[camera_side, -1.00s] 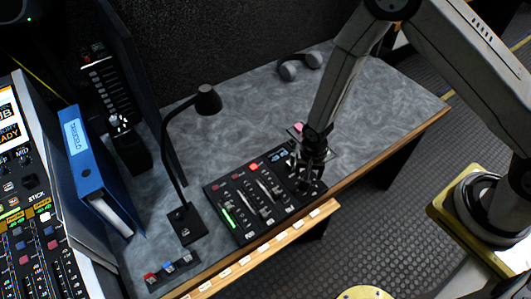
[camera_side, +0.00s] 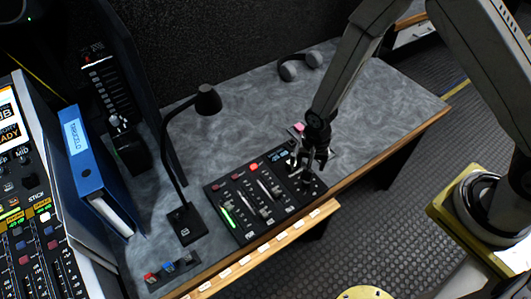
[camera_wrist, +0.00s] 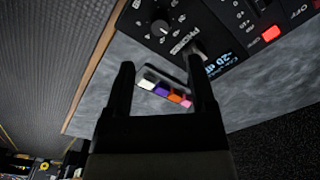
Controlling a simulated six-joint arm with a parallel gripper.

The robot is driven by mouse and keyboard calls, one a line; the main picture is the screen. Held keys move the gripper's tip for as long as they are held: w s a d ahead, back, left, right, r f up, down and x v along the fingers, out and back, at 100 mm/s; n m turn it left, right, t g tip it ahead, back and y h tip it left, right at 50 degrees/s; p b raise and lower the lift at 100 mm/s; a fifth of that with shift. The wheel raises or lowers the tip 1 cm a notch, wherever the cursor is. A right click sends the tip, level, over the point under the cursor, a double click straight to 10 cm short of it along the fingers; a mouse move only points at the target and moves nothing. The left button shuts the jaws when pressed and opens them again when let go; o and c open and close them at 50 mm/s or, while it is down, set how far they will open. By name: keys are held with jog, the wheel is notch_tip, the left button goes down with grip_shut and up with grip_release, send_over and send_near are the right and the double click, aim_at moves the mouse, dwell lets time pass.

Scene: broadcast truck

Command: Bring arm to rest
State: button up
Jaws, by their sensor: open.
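My gripper (camera_side: 314,160) is above the right end of the fader panel (camera_side: 262,199) on the grey desk, pointing down. In the wrist view my gripper (camera_wrist: 163,85) shows two dark fingers spread apart with nothing between them. In the side view the gripper hides part of the panel's right end. I cannot tell the exact height above the panel.
A desk lamp or gooseneck (camera_side: 177,150) stands left of the panel. A blue binder (camera_side: 94,165) stands farther left. Headphones (camera_side: 300,66) lie at the back. A wooden ledge (camera_side: 265,243) runs along the front edge. The desk's right side is clear.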

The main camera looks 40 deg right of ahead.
jog(key=s+d+r+n+t, duration=0.1)
jog(key=s+d+r+n, duration=0.2)
jog(key=r, duration=0.6)
jog(key=s+d+r+n+t, duration=0.1)
jog(key=s+d+r+n, duration=0.3)
jog(key=r, duration=0.6)
jog(key=shift+d+r+n+t, duration=0.3)
jog(key=shift+d+n, duration=0.7)
jog(key=shift+d, duration=0.15)
jog(key=shift+w, duration=0.1)
